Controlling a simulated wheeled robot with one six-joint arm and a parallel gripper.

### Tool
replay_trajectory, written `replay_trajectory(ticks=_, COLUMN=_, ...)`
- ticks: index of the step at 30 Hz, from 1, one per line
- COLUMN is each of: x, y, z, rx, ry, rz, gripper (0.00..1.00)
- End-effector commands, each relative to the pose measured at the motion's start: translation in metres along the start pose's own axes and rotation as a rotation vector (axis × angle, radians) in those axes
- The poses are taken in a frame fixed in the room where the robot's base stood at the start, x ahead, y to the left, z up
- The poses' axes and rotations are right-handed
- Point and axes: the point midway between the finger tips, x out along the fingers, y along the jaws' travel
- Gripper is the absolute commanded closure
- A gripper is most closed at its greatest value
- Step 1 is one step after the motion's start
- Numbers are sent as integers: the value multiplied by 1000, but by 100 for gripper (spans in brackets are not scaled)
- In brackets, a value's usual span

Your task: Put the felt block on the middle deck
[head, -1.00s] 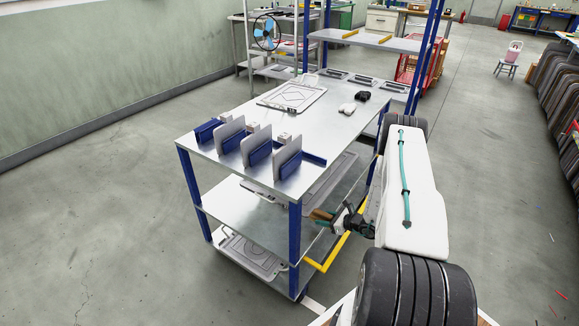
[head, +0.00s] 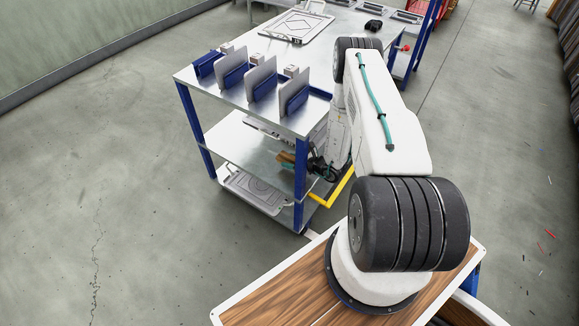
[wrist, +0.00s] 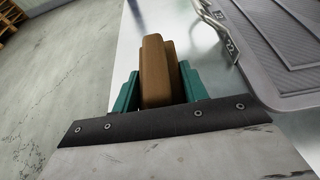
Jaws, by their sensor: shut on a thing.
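The felt block (wrist: 155,72) is brown and sits between the teal fingers of my gripper (wrist: 158,90) in the wrist view. My gripper is shut on it. In the head view the block (head: 287,158) shows small beside the cart's near right blue post, over the middle deck (head: 235,140). My gripper (head: 303,163) is partly hidden there by the post. In the wrist view the pale deck (wrist: 205,75) lies beyond and beneath the block. I cannot tell whether the block touches it.
A grey ribbed tray (wrist: 275,45) lies close to the right of the block in the wrist view. A yellow handle (head: 335,192) sticks out below my gripper. Open floor lies left.

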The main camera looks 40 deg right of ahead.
Motion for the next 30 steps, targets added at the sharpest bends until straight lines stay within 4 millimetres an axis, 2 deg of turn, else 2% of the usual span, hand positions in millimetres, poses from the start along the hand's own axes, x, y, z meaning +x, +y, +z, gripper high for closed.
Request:
replay_trajectory(ticks=4, x=7, y=10, z=1, rx=0, ry=0, rz=2, gripper=81)
replay_trajectory(ticks=10, x=18, y=7, z=-29, rx=1, ry=0, rz=-1, gripper=81)
replay_trajectory(ticks=21, x=20, y=7, z=-34, rx=1, ry=0, rz=-1, gripper=81)
replay_trajectory(ticks=22, x=20, y=7, z=-34, rx=1, ry=0, rz=-1, gripper=54)
replay_trajectory(ticks=24, x=20, y=7, z=-34, rx=1, ry=0, rz=-1, gripper=35)
replay_trajectory(ticks=30, x=20, y=7, z=-34, rx=1, ry=0, rz=-1, gripper=35)
